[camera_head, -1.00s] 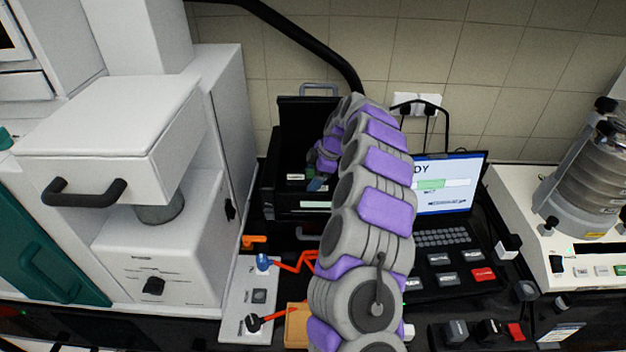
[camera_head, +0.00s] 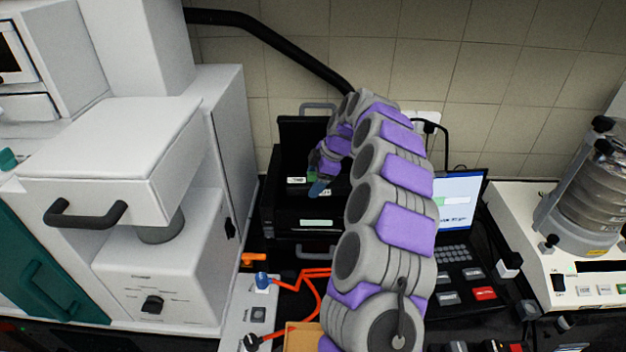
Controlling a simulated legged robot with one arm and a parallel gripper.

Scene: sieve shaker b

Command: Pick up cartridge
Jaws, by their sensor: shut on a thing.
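My gripper (camera_head: 320,176) is at the far end of my grey and purple arm, which curves over into the open black case. It points down and is small in view. It is shut on a small blue-grey cartridge (camera_head: 319,188), which hangs at the front of the case opening, just above the front edge. The fingers themselves are hard to make out. The black case (camera_head: 285,226) has its lid raised at the back, and a pale label on its front. My arm hides the case's right side.
A white press-like machine (camera_head: 110,160) with a black handle stands at left. A laptop-like console (camera_head: 462,200) and a sieve shaker (camera_head: 585,200) stand at right. An orange cable (camera_head: 310,275) runs in front of the case. The tiled wall is behind.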

